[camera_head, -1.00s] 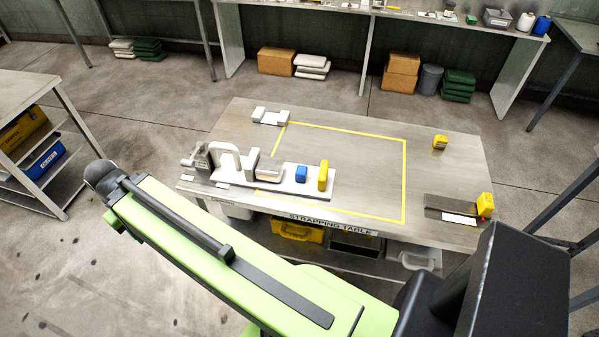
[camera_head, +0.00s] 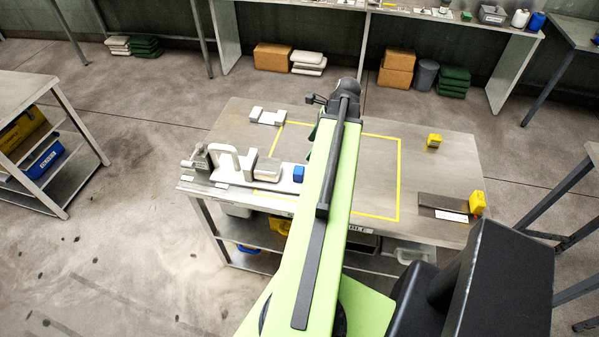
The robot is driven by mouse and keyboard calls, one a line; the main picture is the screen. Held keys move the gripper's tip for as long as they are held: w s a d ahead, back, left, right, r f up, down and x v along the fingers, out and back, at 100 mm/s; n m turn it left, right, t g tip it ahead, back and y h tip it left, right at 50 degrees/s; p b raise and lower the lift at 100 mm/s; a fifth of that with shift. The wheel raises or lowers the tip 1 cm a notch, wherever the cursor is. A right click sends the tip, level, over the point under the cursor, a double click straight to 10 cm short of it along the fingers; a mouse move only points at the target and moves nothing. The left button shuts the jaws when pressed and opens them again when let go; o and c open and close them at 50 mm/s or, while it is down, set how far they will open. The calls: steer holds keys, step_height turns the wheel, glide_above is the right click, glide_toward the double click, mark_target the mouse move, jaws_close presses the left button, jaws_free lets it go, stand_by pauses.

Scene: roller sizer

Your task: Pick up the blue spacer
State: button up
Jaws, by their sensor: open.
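The blue spacer (camera_head: 299,173) is a small upright blue block. It stands on the right part of the pale fixture plate (camera_head: 225,182) on the strapping table (camera_head: 245,113). My green arm (camera_head: 325,190) reaches out over the table, just right of the spacer, without covering it. I cannot make out my gripper's fingers; the far end of my arm hides that area, with only a small dark part showing at its left.
On the plate left of the spacer stand a white arch (camera_head: 224,160) and a grey block (camera_head: 265,172). White blocks (camera_head: 267,116) lie at the back left. Yellow blocks (camera_head: 434,141) (camera_head: 477,202) stand at the right. The table's right middle is clear.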

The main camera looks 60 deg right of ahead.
steer(key=s+d+m, duration=0.1)
steer(key=s, duration=0.1)
steer(key=b, duration=1.1)
glide_toward(299, 170)
steer(key=x, duration=0.2)
steer(key=s+x, duration=0.1)
steer(key=x, duration=0.2)
steer(key=shift+a+f, duration=0.1)
steer(key=shift+w+f+b, duration=0.25)
steer(key=shift+f+b, duration=0.05)
steer(key=shift+w+a, duration=0.1)
steer(key=b+x, duration=0.4)
steer(key=x, duration=0.1)
steer(key=shift+w+d+f+b, duration=0.1)
steer(key=shift+w+d+b, duration=0.2)
steer(key=shift+b, duration=0.1)
steer(key=shift+r, duration=0.2)
steer(key=shift+s, duration=0.1)
steer(key=c, duration=1.4)
steer(key=shift+c, duration=0.2)
